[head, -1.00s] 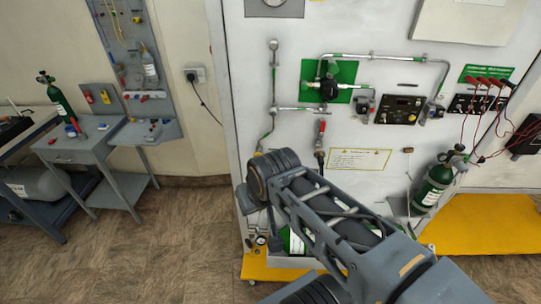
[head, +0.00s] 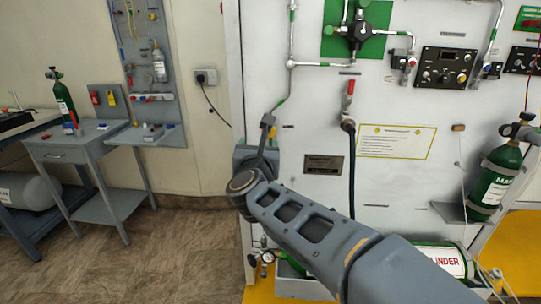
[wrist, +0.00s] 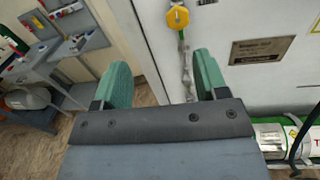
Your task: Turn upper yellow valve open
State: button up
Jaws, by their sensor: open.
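A yellow valve handle (wrist: 178,18), roughly hexagonal, shows at the top of the wrist view on a thin vertical pipe (wrist: 186,68) along the white panel. I see only this one yellow handle clearly, and cannot tell its turn position. My gripper (wrist: 162,65) is open, with its two green fingers spread apart and nothing between them. The handle appears beyond the fingertips, above the gap and nearer the right finger. In the head view the valve is hidden behind my arm, and my fingers cannot be made out there.
The white panel (head: 390,185) carries a dark nameplate (head: 323,164), a red-handled valve (head: 350,88) with a black hose, and a yellow-edged notice (head: 397,141). A grey side table (head: 75,150) is at left, with open floor between.

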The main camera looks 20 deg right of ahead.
jog(key=w+d+f+m+h+b, duration=0.1)
jog(key=w+d+m, duration=0.2)
jog(key=w+d, duration=0.5)
jog(key=w, duration=0.3)
jog(key=shift+w+f+m+g, duration=0.3)
jog(key=shift+w+f, duration=0.05)
jog(key=shift+f, duration=0.05)
jog(key=c, duration=0.9)
